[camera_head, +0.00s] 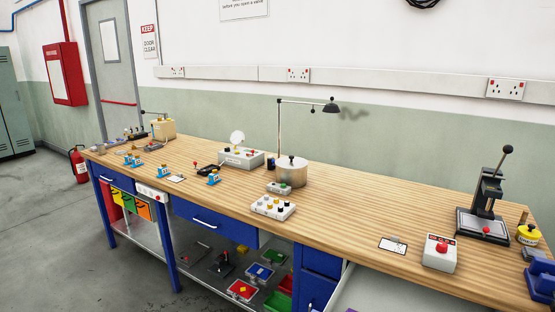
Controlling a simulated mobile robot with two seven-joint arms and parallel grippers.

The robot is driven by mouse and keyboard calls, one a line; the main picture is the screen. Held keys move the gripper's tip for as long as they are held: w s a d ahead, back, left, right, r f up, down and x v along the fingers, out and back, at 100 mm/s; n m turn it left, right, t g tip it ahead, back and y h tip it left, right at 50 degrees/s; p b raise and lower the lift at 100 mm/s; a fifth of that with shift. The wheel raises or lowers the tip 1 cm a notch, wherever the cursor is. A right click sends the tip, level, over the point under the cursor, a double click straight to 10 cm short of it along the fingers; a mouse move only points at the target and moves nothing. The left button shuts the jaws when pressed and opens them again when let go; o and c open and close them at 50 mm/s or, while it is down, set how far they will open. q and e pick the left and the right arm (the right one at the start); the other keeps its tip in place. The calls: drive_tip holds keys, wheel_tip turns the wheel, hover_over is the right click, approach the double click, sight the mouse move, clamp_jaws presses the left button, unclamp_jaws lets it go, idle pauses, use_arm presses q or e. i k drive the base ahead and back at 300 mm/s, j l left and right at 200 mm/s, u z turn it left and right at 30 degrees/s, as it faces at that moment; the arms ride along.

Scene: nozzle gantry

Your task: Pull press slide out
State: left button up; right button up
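A black hand press (489,195) stands upright at the right end of the wooden workbench (350,200). Its lever rises up and to the right, ending in a dark ball knob (508,149). At its foot is a flat dark slide plate (482,227) with a light border and a small red knob (487,229). I cannot tell how far the slide sits out from the press. Neither of my grippers is in view.
A white box with a red button (440,252) and a white card (393,245) lie left of the press. A yellow round item (528,235) and a blue object (541,279) are to its right. The bench middle has free room.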

sight(471, 223)
drive_tip(key=z, duration=0.9)
